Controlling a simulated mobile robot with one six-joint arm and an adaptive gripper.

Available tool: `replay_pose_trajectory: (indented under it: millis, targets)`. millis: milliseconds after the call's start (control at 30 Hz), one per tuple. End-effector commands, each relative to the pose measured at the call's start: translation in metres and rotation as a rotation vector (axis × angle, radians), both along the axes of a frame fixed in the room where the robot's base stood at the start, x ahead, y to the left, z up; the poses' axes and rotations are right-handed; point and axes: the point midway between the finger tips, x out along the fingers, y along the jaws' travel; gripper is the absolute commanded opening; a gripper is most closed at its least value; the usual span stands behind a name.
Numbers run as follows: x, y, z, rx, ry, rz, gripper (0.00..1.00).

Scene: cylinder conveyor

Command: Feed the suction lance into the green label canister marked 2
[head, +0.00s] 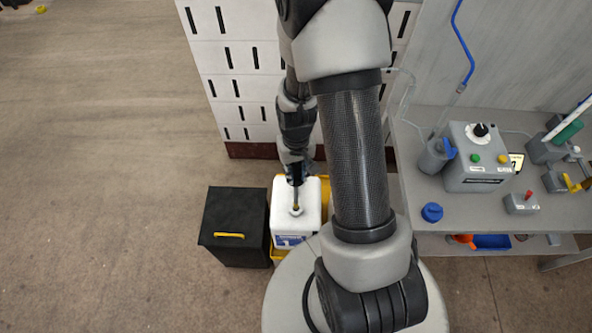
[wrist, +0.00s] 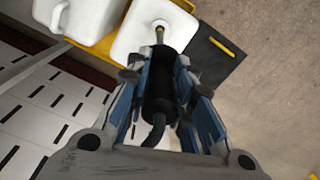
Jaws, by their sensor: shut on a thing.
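My gripper (head: 297,172) reaches down over a white canister (head: 297,222) with a blue label marked 1. In the wrist view, my gripper (wrist: 158,76) is shut on the dark body of the suction lance (wrist: 158,95). The lance's narrow brass-coloured end (wrist: 160,34) points at the mouth of the nearer white canister (wrist: 145,52). It is at or in that mouth; I cannot tell how deep. A second white canister (wrist: 85,18) with a handle stands beside it in the wrist view. Its label is hidden, and no green label shows in either view.
The canisters stand in a yellow tray (wrist: 104,45). A black bin (head: 233,215) with a yellow handle stands left of the tray. A white slotted cabinet (head: 235,75) is behind. At right, a grey bench (head: 470,215) holds a pump box (head: 475,165) and a blue cap (head: 432,212).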

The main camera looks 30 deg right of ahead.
Motion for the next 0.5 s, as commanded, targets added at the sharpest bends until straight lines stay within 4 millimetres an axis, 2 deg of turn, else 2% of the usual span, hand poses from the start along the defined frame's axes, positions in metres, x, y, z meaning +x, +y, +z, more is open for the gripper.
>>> replay_pose_trajectory:
  millis: [300, 500]
  targets:
    - [0.0000, 0.0000, 0.0008, 0.000, 0.000, 0.000, 0.00]
    - [0.0002, -0.0001, 0.0086, 0.000, -0.001, 0.000, 0.00]
